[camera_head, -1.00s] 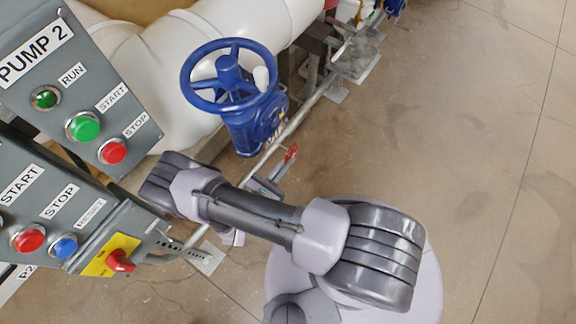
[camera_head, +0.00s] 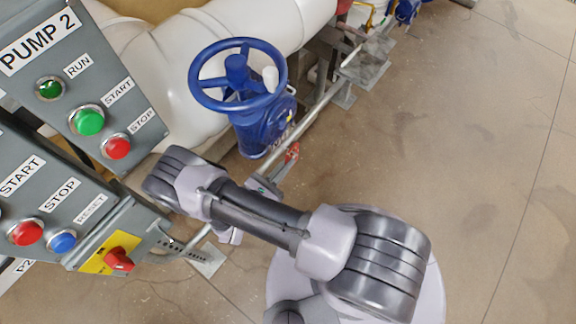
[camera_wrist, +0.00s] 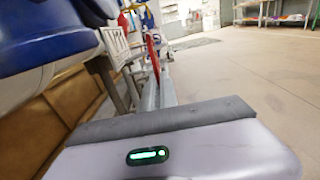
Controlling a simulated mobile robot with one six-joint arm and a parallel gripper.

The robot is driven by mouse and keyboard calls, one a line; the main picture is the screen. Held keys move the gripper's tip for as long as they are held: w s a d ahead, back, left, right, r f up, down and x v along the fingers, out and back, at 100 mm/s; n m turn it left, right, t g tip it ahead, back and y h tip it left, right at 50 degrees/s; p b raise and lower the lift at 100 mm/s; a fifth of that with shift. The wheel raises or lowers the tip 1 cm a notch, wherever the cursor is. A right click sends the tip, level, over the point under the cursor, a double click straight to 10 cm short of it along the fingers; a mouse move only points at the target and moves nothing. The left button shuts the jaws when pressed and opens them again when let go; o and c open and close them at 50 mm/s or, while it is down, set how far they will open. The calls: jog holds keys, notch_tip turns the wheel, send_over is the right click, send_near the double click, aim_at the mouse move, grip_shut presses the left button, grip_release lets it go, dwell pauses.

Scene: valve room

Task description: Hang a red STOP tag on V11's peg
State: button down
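A blue valve with a handwheel (camera_head: 238,78) stands on the white pipe in the head view. Its blue body (camera_wrist: 50,40) fills the upper left of the wrist view, with a pale label plate (camera_wrist: 115,45) beside it. I cannot read the plate or make out the peg. My gripper (camera_head: 286,165) is low beside the valve body, partly hidden behind my arm. It appears shut on a red tag (camera_head: 292,153). The tag (camera_wrist: 153,54) shows nearly edge-on and upright at the fingertips in the wrist view. Its lettering is not visible.
The grey Pump 2 panel (camera_head: 135,90) with buttons and a red switch on a yellow plate (camera_head: 118,258) stands close left of my arm. A pipe (camera_head: 300,125) runs along the floor side of the valve. The floor (camera_head: 470,150) at right is clear.

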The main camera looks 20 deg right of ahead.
jog(key=shift+w+f, duration=0.1)
jog(key=shift+f, duration=0.05)
jog(key=shift+w+a+f+b, duration=0.15)
jog(key=shift+w+a+b, duration=0.05)
jog(key=shift+b, duration=0.4)
jog(key=shift+w+a+f+b, duration=0.1)
jog(key=shift+f+b, duration=0.15)
jog(key=shift+b, duration=0.2)
dwell(0.5)
jog(key=c, duration=1.6)
grip_release()
jog(key=shift+o, duration=0.2)
